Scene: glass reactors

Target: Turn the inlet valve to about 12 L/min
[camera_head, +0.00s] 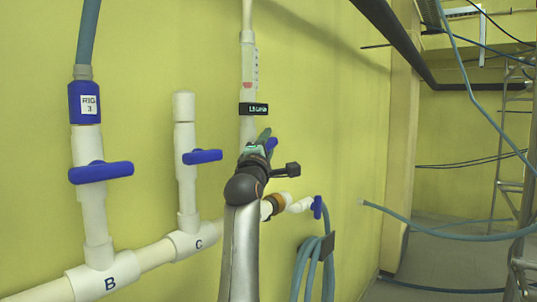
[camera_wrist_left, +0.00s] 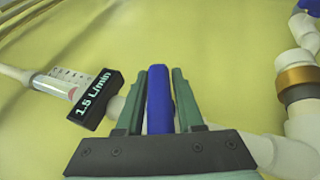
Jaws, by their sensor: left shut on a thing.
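The inlet valve's blue handle (camera_head: 272,144) is on the white vertical pipe, below the flow meter (camera_head: 249,68). The black display (camera_head: 253,109) under the meter reads 1.5 L/min in the left wrist view (camera_wrist_left: 95,99). My left gripper (camera_head: 265,140) is shut on the blue handle, which stands between its two green fingers in the left wrist view (camera_wrist_left: 159,98). My left arm hides most of the valve body in the head view. My right gripper is not in view.
Left are pipes B (camera_head: 94,208) and C (camera_head: 186,165), with blue handles lying crosswise. Right of my arm, a side outlet with a blue handle (camera_head: 317,207) bears a coiled blue hose (camera_head: 312,262). Hoses and a ladder (camera_head: 510,187) stand farther right.

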